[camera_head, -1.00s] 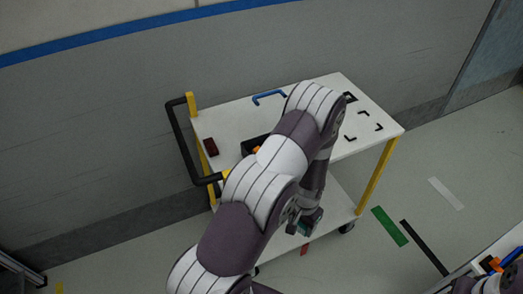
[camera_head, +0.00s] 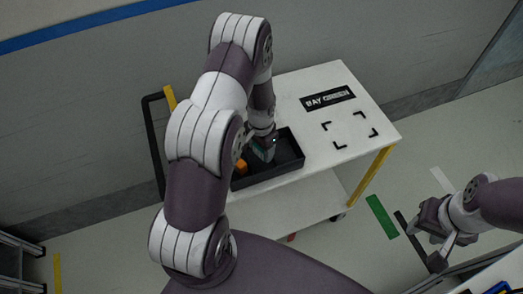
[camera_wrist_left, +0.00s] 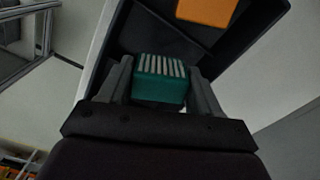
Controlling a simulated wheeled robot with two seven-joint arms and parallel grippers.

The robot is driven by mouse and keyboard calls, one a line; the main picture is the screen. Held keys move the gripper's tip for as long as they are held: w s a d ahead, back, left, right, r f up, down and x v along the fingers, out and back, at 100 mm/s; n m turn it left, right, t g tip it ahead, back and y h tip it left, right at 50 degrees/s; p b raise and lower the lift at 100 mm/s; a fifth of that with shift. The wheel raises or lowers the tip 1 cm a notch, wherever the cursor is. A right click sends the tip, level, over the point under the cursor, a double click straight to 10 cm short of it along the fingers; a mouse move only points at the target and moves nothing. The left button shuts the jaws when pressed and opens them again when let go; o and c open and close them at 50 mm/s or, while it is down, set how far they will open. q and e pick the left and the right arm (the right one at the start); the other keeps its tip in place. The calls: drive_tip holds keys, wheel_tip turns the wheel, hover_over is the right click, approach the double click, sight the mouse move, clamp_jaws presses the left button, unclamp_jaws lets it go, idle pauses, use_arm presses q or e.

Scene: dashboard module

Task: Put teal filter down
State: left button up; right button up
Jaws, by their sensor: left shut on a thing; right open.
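My left gripper (camera_wrist_left: 157,92) is shut on the teal filter (camera_wrist_left: 159,88), a small teal block with pale ribs, held between the two fingers in the left wrist view. In the head view, my left gripper (camera_head: 263,150) is at the black tray (camera_head: 290,160) on the white cart; most of the filter is hidden there by the gripper. I cannot tell whether the filter touches the tray floor. My right gripper (camera_head: 441,253) is open and empty at the lower right, away from the cart.
An orange block (camera_head: 241,166) lies in the tray, left of my left gripper. The cart top (camera_head: 310,80) has a dark "BAY" label (camera_head: 328,98) and a bare area with black corner marks (camera_head: 350,131). A black handle (camera_head: 153,140) stands at the cart's left.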

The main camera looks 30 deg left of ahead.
sight(261, 155)
use_arm(q)
wheel_tip(261, 155, down, 3)
drive_tip(key=shift+f+p, duration=0.15)
drive_tip(key=shift+p, duration=0.65)
drive_tip(key=shift+s+f, duration=0.1)
drive_tip(key=shift+f, duration=0.2)
drive_tip(key=shift+w+f, duration=0.25)
drive_tip(key=o, duration=1)
drive_tip(key=shift+o, duration=0.2)
drive_tip(key=shift+s, duration=0.1)
drive_tip(key=shift+r, duration=0.1)
